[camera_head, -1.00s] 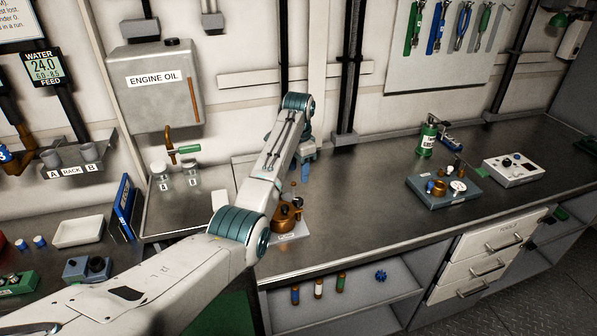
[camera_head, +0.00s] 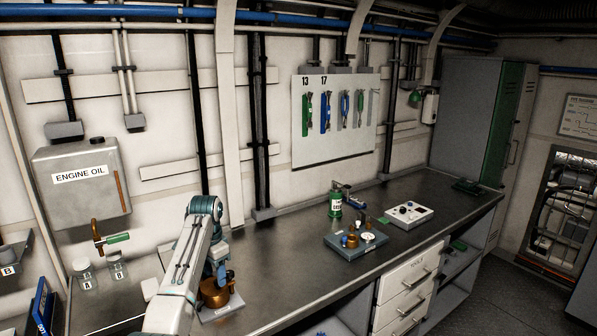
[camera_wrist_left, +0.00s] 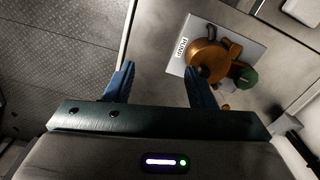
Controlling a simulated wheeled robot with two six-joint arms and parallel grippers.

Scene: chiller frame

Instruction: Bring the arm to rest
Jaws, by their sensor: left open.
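My left arm comes in from the lower left in the head view, and its wrist is raised over the bench near a copper-coloured pot-like part on a pale plate (camera_head: 222,310). In the left wrist view my left gripper (camera_wrist_left: 158,82) has its two blue fingers wide apart with nothing between them. The copper part (camera_wrist_left: 207,55) lies beyond the right finger, apart from it, on its labelled plate (camera_wrist_left: 180,62). In the head view the fingers are mostly hidden by the arm. My right gripper is not in view.
The dark bench top (camera_head: 290,255) is mostly clear in the middle. A grey tray with small parts (camera_head: 345,252), a green bottle (camera_head: 335,203) and a white control box (camera_head: 408,214) stand further right. Glass jars (camera_head: 118,268) stand left, under the engine oil tank (camera_head: 82,183).

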